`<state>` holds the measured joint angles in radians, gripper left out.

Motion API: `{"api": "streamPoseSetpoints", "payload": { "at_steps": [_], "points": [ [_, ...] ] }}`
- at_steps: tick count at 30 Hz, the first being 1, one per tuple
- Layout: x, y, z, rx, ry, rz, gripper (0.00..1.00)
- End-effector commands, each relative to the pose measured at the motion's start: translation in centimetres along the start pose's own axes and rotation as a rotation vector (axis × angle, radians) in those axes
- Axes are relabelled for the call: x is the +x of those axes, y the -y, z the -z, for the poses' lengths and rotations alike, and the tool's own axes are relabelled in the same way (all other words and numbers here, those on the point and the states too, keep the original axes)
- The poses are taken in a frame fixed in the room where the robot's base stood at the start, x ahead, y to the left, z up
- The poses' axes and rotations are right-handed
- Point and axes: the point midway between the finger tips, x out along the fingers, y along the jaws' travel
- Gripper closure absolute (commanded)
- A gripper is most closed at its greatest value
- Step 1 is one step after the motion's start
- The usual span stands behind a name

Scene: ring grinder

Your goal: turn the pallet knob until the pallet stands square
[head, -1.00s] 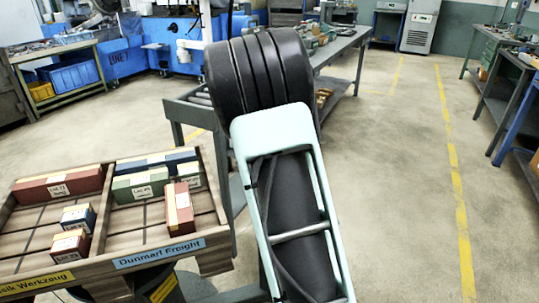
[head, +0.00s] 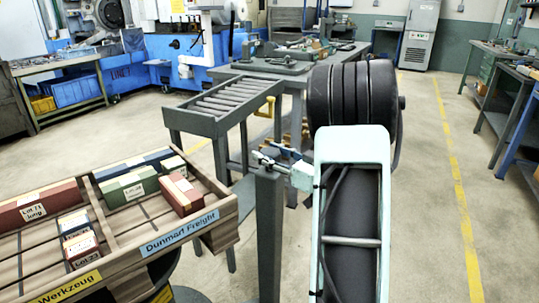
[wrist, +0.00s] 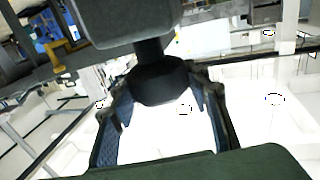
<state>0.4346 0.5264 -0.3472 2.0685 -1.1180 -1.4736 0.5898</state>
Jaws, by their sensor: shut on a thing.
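The wooden pallet (head: 130,225) lies at lower left in the head view, carrying red, green and blue boxes. Its labelled front edge slopes up to the right, so it looks turned in the picture. My gripper (head: 282,160) is at the top of a grey post (head: 268,230) right of the pallet. In the wrist view the dark round knob (wrist: 160,80) sits between the two fingers of my gripper (wrist: 160,100), which are shut on it. In the head view the knob is too small to make out clearly.
A roller conveyor (head: 220,105) stands behind the post, with a grey workbench (head: 300,65) beyond it. A blue machine (head: 175,45) is at the back left. Workbenches (head: 510,95) line the right side. The floor (head: 425,200) at right, with a yellow line, is clear.

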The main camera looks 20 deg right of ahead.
Motion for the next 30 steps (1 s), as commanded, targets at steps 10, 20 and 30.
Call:
{"api": "streamPoseSetpoints", "payload": {
  "at_steps": [10,20,30],
  "points": [
    [-0.06,-0.23,0.21,0.0,0.002,0.322,0.81],
    [0.02,0.03,0.15,-0.001,0.0,0.562,0.81],
    [0.05,0.15,0.07,-0.001,0.0,0.697,0.81]
  ]
}}
